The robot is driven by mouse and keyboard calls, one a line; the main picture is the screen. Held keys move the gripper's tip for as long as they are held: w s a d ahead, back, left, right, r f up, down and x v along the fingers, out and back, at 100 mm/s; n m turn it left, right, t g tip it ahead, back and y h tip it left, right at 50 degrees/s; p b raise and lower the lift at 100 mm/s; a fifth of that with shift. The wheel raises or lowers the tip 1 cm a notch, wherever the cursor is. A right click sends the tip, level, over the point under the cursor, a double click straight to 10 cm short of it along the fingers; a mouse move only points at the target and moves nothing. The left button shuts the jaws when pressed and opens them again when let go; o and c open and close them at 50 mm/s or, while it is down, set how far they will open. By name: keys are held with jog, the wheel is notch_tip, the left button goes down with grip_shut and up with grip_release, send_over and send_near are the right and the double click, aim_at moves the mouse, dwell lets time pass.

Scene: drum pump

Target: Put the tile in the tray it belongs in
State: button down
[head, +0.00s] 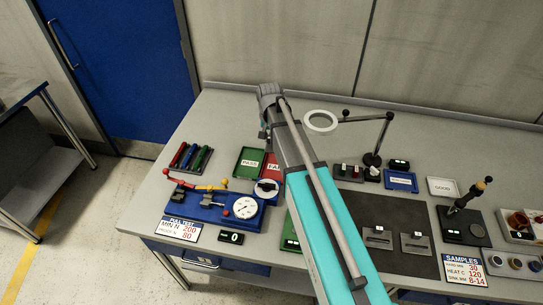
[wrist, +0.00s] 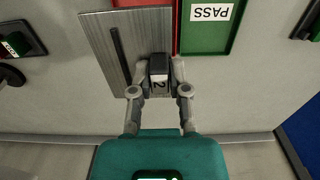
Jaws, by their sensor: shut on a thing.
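The tile (wrist: 100,40) is a brushed grey metal plate with a long dark slot and a dark block marked 2 at one edge. My gripper (wrist: 159,76) is shut on that block and holds the tile over the red tray. In the wrist view the tile hides most of the red tray (wrist: 177,28); the green PASS tray (wrist: 222,46) is beside it. In the head view the PASS tray (head: 242,168) stands left of the red FAIL tray (head: 262,171). My arm hides the tile there. The gap between tile and tray cannot be told.
A blue gauge fixture (head: 216,207) with red and yellow levers stands in front of the trays. Two slotted grey plates (head: 378,238) (head: 416,245) lie on a dark mat (head: 370,212). A ring magnifier (head: 321,122) stands to the right of my arm.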

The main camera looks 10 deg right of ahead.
jog(key=b, duration=0.7)
send_over(270, 167)
notch_tip(270, 167, down, 8)
jog(key=shift+w+r, duration=0.1)
jog(key=shift+r, duration=0.1)
jog(key=shift+f, duration=0.1)
jog(key=shift+f+b, duration=0.95)
jog(key=shift+f, duration=0.15)
jog(key=shift+f+b, duration=1.65)
jog(key=shift+b, duration=0.05)
dwell(2.7)
dwell(0.3)
jog(key=c, duration=0.5)
grip_release()
jog(key=shift+c, duration=0.2)
jog(key=o, duration=0.3)
